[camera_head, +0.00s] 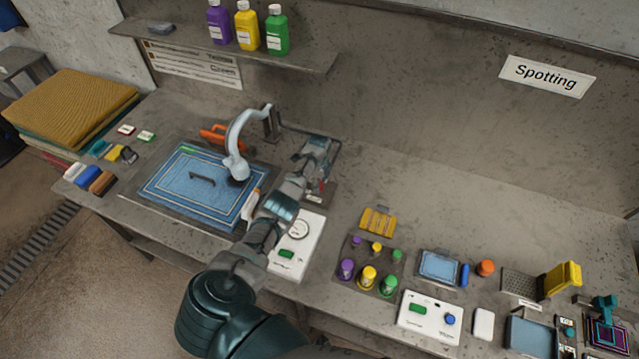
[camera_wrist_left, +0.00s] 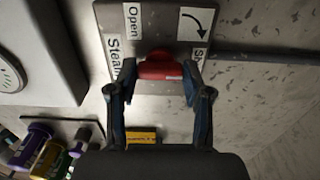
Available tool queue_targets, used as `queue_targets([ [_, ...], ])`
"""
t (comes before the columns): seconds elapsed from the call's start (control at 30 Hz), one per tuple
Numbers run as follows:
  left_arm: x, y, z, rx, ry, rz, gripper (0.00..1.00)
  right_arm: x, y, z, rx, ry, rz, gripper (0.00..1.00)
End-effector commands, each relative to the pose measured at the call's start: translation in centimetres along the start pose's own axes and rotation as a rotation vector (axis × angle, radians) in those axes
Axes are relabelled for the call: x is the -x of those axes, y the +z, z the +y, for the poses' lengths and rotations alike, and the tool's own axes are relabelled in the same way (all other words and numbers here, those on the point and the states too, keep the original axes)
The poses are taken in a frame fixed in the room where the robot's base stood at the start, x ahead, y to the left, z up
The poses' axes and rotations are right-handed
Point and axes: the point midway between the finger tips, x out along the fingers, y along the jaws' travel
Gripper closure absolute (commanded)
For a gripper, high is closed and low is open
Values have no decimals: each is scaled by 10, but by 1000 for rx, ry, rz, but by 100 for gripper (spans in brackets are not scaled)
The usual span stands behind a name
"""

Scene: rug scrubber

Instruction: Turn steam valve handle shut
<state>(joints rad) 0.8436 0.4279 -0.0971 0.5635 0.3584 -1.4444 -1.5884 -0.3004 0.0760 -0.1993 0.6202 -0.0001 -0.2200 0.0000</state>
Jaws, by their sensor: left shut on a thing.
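The steam valve handle (camera_wrist_left: 160,67) is red and shows in the left wrist view, set on a metal plate (camera_wrist_left: 187,42) with labels reading "Open" and "Steam" and a curved arrow. My left gripper (camera_wrist_left: 155,85) has its fingers on both sides of the red handle and is shut on it. Part of the plate (camera_head: 322,192) shows beside the gripper. My right gripper is not in view.
A white gauge box (camera_head: 300,232) stands just in front of the valve. A blue pad (camera_head: 195,180) lies left under the pale curved arm (camera_head: 236,140). Small bottles stand on a tray (camera_head: 352,262) to the right.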

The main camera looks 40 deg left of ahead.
Motion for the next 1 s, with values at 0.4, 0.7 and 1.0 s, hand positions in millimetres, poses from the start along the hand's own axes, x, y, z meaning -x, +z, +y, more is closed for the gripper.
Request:
queue_targets([
  [0.4,3,2,-3,-2,-10,-3,25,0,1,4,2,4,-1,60],
  [0.7,2,1,-1,-2,-5,-1,25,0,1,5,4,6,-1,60],
  [1.0,37,1,-2,-3,-10,-3,25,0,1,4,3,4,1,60],
])
